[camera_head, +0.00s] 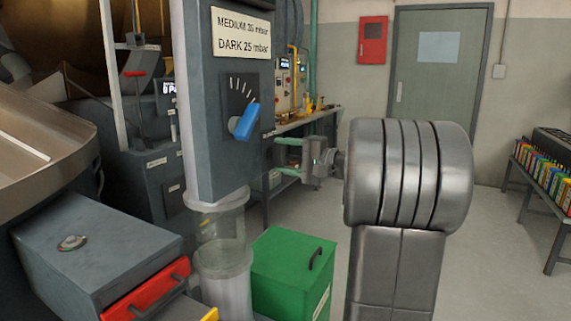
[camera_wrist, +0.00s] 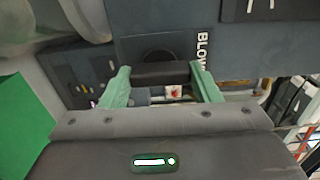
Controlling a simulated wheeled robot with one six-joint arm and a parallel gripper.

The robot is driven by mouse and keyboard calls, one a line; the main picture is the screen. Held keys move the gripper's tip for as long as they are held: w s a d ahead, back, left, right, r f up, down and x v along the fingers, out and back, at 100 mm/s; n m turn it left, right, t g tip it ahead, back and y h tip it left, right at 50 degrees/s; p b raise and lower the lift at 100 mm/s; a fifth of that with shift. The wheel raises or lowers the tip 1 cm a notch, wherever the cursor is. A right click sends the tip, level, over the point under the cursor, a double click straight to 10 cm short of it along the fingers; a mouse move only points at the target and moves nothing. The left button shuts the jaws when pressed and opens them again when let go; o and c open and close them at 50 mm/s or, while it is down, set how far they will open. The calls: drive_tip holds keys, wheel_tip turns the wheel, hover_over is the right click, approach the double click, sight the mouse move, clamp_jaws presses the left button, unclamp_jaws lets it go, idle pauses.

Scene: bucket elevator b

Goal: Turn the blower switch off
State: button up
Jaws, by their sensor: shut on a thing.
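The blower switch (camera_wrist: 160,74) is a dark bar-shaped knob on a round base. It sits on the grey control box in the wrist view, beside a white label that reads "BLOW", partly cut off. My gripper (camera_wrist: 160,71) has one green finger on each end of the knob and is shut on it. In the head view my gripper (camera_head: 279,155) reaches in from the right to the side of the grey control box (camera_head: 209,130).
A blue knob (camera_head: 244,122) is on the box front, under a pressure label (camera_head: 242,34). A glass cylinder (camera_head: 220,235) stands below the box. Open floor lies right.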

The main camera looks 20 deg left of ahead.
idle(0.3)
drive_tip(key=shift+f, duration=0.1)
drive_tip(key=o, duration=1)
drive_tip(key=shift+d, duration=0.15)
drive_tip(key=d, duration=0.4)
drive_tip(key=s+d, duration=0.1)
drive_tip(key=d, duration=0.4)
drive_tip(key=s+d, duration=0.1)
drive_tip(key=d, duration=0.3)
drive_tip(key=shift+d+p, duration=0.2)
drive_tip(key=shift+p, duration=0.15)
drive_tip(key=a, duration=0.4)
drive_tip(key=w+a, duration=0.1)
drive_tip(key=a, duration=0.4)
drive_tip(key=w+a, duration=0.1)
drive_tip(key=a, duration=0.3)
drive_tip(key=shift+a+b, duration=0.35)
drive_tip(key=shift+b, duration=0.05)
